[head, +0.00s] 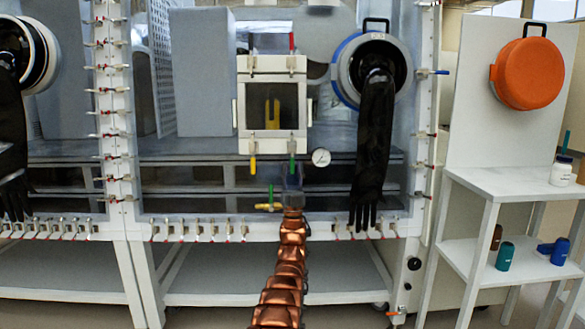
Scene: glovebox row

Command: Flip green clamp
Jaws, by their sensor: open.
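The green clamp (292,169) is a small upright handle hanging at the lower right of the square door with a dark window. Its lower end meets the tip of my gripper (292,181) in the picture; I cannot tell whether they touch. My gripper is open, small and grey, at the end of my copper-coloured arm, seen from behind; its fingers are hard to make out. A yellow clamp (253,165) hangs at the door's lower left, and a red clamp (291,42) stands up at its upper right.
A round gauge (321,157) sits right of the door's base. A black glove (373,150) hangs from its port further right. A brass-coloured valve (268,206) is just left of my gripper. A white shelf (515,184) stands at the right. Yellow prongs (272,113) show in the door window.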

